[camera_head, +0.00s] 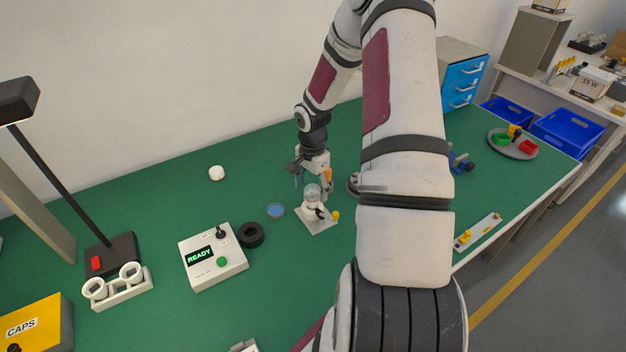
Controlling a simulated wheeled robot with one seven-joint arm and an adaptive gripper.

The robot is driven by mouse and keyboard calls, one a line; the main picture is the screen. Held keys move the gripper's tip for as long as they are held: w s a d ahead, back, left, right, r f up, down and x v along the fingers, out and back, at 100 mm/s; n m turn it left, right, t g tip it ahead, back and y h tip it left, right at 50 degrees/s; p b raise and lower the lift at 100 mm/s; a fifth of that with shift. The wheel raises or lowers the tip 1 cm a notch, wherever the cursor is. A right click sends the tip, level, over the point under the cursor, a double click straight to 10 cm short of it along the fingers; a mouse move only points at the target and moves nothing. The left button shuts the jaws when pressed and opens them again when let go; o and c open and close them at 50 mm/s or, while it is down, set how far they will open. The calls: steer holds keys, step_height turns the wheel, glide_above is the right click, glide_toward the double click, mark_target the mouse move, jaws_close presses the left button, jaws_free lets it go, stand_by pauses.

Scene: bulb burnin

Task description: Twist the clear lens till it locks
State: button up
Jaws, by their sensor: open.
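The clear lens (312,192) is a small see-through dome on top of a white fixture on a pale square base plate (318,224), near the middle of the green table. A dark lever-like part and a yellow knob (335,215) show at the fixture's right side. My gripper (310,180) is open, just above and behind the lens, pointing down. At this size I cannot tell whether a finger touches the lens. Whether the lens is seated fully is too small to see.
A blue disc (275,211), a black ring (251,234) and a control box (212,258) reading READY stand left of the fixture. A white round piece (216,172) lies behind. A lamp (108,255) and twin-cup holder (118,288) stand further left. My arm hides table to the right.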

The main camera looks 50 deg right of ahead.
steer(key=shift+f, duration=0.1)
steer(key=c, duration=1.2)
steer(key=shift+m+b, duration=0.5)
steer(key=shift+m, duration=1.1)
steer(key=shift+w+m+b, duration=0.1)
steer(key=shift+m+b, duration=0.45)
steer(key=shift+m, duration=0.45)
steer(key=o, duration=1.2)
